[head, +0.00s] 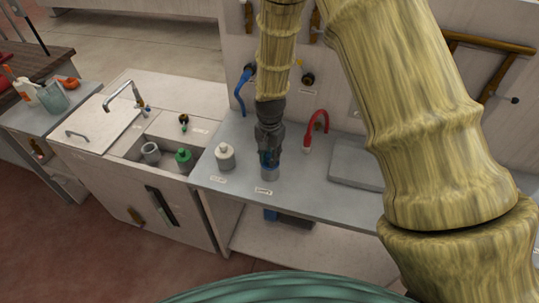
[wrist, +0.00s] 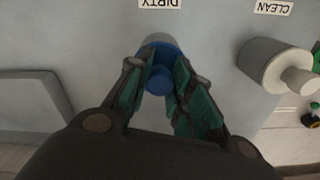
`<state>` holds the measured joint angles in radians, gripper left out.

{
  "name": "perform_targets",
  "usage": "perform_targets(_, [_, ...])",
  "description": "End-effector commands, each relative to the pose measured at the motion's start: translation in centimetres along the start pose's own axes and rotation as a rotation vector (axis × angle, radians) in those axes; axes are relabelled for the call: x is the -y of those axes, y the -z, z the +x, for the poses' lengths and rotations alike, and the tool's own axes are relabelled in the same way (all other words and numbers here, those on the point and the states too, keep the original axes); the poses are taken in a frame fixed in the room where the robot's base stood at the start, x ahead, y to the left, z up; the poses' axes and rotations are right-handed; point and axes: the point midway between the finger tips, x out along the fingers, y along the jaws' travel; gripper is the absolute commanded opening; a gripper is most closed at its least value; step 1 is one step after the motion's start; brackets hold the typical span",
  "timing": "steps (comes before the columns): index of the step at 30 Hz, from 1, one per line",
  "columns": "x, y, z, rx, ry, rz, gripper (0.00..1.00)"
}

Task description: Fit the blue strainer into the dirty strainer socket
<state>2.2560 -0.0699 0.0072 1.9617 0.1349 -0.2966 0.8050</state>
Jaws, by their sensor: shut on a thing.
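The blue strainer (head: 268,158) is between the fingers of my gripper (head: 269,151), which is shut on it and points down. It also shows in the wrist view (wrist: 160,78), with a green-padded finger on each side of its knob. The grey dirty strainer socket (head: 270,173) stands on the grey counter directly below the strainer, behind the DIRTY label (head: 263,191). In the wrist view a grey rim of the socket (wrist: 160,38) shows past the blue body. The strainer is lined up with the socket; how deep it sits is hidden.
A white strainer (head: 225,158) stands to the left by the CLEAN label (head: 217,180). A grey panel (head: 357,172) lies farther right. The sink at left holds a green strainer (head: 184,156) and a grey cup-like piece (head: 150,152).

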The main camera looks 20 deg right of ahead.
Motion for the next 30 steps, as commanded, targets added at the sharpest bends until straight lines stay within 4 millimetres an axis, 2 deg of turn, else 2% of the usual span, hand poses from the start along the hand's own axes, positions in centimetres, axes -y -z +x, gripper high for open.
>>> perform_targets(3, [0.0,0.0,0.3,0.0,0.0,0.0,0.0])
perform_targets(4, [0.0,0.0,0.3,0.0,0.0,0.0,0.24])
perform_targets(8, [0.0,0.0,0.2,0.0,0.0,0.0,0.47])
perform_targets(20, [0.0,0.0,-0.2,-0.001,0.001,0.0,0.47])
perform_targets(25, [0.1,0.1,-1.9,-0.001,0.001,0.0,0.47])
perform_targets(30, [0.1,0.1,-4.5,-0.003,0.002,0.0,0.47])
